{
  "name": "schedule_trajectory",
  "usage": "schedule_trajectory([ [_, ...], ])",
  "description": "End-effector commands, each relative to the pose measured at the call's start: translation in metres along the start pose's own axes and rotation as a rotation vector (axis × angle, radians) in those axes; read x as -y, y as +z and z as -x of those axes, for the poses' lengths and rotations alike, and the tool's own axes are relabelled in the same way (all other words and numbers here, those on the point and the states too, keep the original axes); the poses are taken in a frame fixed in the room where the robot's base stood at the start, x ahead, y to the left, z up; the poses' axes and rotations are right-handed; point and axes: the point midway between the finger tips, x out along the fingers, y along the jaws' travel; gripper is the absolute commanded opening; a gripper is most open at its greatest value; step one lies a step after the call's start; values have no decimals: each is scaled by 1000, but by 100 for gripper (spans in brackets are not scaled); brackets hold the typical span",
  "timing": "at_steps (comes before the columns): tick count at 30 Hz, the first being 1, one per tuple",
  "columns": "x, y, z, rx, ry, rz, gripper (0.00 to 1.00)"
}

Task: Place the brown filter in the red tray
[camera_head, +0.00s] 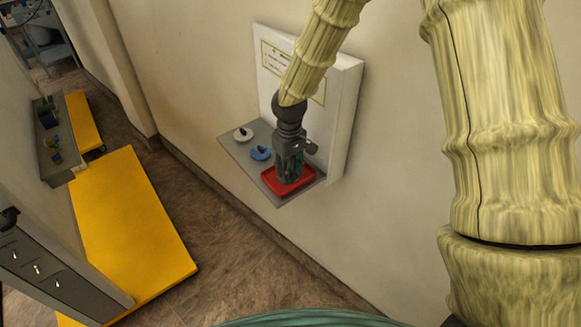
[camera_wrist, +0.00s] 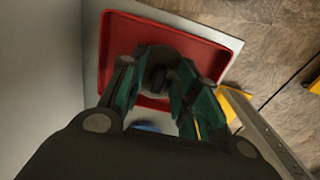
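The red tray (camera_head: 301,186) sits on the right end of a grey wall shelf. It also shows below my gripper in the wrist view (camera_wrist: 117,33). My gripper (camera_head: 291,172) points down over the tray, its fingers hiding much of the tray's middle. In the wrist view my gripper (camera_wrist: 163,72) has its fingers apart. A dark round piece with an upright knob, seemingly the brown filter (camera_wrist: 158,78), is between them, over the tray's area. Its colour is hard to read in the shade. I cannot tell whether it touches the tray floor. In the head view it is hidden.
A blue disc (camera_head: 261,153) and a white disc (camera_head: 243,134) lie on the grey shelf (camera_head: 233,148), left of the tray. A white panel (camera_head: 341,110) stands behind my gripper. A yellow platform (camera_head: 130,220) stands on the brown floor at left.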

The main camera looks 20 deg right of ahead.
Motion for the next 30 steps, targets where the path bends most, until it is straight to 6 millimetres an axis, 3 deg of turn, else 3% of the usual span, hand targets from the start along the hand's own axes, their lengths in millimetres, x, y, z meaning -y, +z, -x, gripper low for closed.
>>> schedule_trajectory([
  [8,0,-1,13,-3,1,-1,32],
  [30,0,-1,104,-2,1,0,32],
])
